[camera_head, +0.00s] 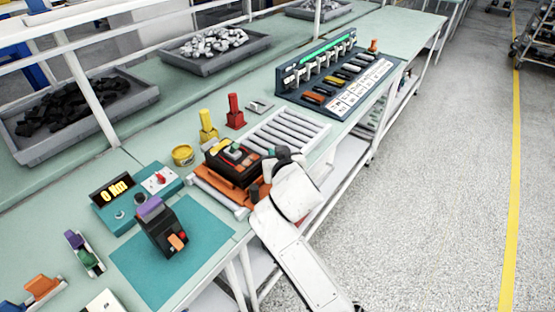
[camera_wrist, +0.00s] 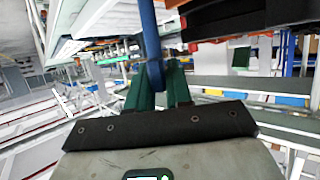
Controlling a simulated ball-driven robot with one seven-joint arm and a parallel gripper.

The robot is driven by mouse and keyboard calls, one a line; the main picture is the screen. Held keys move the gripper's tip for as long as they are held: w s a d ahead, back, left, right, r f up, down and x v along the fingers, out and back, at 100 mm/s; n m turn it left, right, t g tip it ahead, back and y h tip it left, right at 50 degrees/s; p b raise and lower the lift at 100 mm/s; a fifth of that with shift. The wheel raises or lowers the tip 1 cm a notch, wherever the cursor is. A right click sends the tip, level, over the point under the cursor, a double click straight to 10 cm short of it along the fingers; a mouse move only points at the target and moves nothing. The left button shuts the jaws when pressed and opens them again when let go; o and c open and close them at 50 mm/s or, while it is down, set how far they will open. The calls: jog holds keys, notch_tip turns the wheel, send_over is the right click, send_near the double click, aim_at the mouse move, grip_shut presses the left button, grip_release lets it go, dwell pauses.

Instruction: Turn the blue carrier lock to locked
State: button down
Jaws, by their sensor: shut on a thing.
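The blue carrier lock shows in the wrist view as a long blue bar (camera_wrist: 150,35) that ends in a rounded tip. The green fingers of my gripper (camera_wrist: 160,84) are shut on that tip. In the head view my dark gripper (camera_head: 283,158) is at the right side of the orange carrier (camera_head: 208,187); the blue lock is hidden there by my gripper and white arm. A black breaker (camera_head: 226,168) with orange and green parts sits on the carrier. The lock's exact angle is not clear.
White rollers (camera_head: 284,135) lie just behind the carrier. A yellow tin (camera_head: 182,155), a yellow post (camera_head: 208,126) and a red post (camera_head: 235,112) stand to the left. A torque display (camera_head: 112,190) and another breaker (camera_head: 162,228) on a teal mat (camera_head: 190,270) are nearer.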

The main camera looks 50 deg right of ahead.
jog(key=m+g+h+b, duration=0.2)
jog(key=m+b, duration=0.1)
jog(key=m+g+h+b, duration=0.1)
jog(key=g, duration=0.1)
jog(key=shift+w+a+f+m+b, duration=0.1)
jog(key=shift+f+m+b, duration=0.2)
jog(key=shift+m+b, duration=0.1)
jog(key=m+g+h+b, duration=0.1)
jog(key=m+g+b, duration=0.1)
jog(key=g, duration=0.1)
jog(key=m+g+b, duration=0.2)
jog(key=m+g, duration=0.1)
jog(key=shift+r+h, duration=0.15)
jog(key=shift+h, duration=0.25)
jog(key=c, duration=1.1)
grip_release()
jog(key=shift+r, duration=0.1)
jog(key=b+v, duration=0.1)
jog(key=v, duration=0.9)
jog(key=shift+a+r, duration=0.1)
jog(key=shift+a, duration=0.2)
